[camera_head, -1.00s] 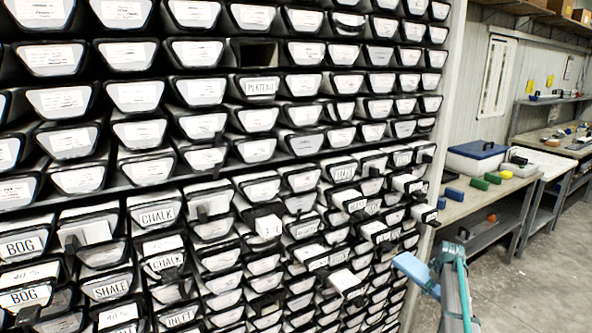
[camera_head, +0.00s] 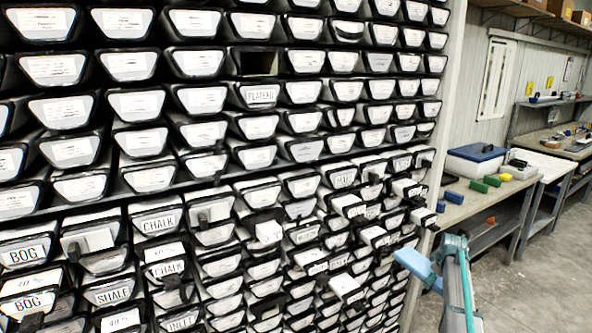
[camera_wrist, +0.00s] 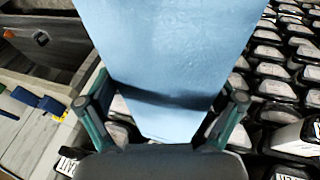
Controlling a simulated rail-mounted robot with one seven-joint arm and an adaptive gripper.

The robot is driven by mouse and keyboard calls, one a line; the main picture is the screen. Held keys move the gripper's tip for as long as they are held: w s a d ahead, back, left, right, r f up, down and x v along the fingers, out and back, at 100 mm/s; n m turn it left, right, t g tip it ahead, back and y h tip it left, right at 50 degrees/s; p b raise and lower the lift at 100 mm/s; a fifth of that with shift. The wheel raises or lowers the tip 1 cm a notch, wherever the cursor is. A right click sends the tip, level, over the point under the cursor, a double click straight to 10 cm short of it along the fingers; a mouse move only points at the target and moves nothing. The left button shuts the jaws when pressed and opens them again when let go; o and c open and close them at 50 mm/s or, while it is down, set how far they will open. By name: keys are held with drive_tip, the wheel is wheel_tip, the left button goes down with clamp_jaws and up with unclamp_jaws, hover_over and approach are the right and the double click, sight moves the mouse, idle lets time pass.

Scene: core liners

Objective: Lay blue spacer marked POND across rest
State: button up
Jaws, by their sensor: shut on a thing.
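A light blue spacer (camera_head: 414,264) is held out to the left by my gripper (camera_head: 446,258), in front of the lower right part of the rack. In the wrist view the same spacer (camera_wrist: 165,50) lies between the two teal fingers of my gripper (camera_wrist: 168,98) and runs up out of the picture. My gripper is shut on it, and a dark shadow band crosses it. No POND marking shows on the visible faces. I cannot tell which part in view is the rest.
A tall rack (camera_head: 447,60) of labelled core liners fills the left, with several liners sticking out at lower right. A bench (camera_head: 470,205) at right carries a blue-lidded white box (camera_head: 474,160) and small blue, green and yellow blocks. Open floor (camera_head: 545,280) lies at lower right.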

wheel_tip(320, 180, up, 14)
drive_tip(key=p, duration=0.5)
idle(0.6)
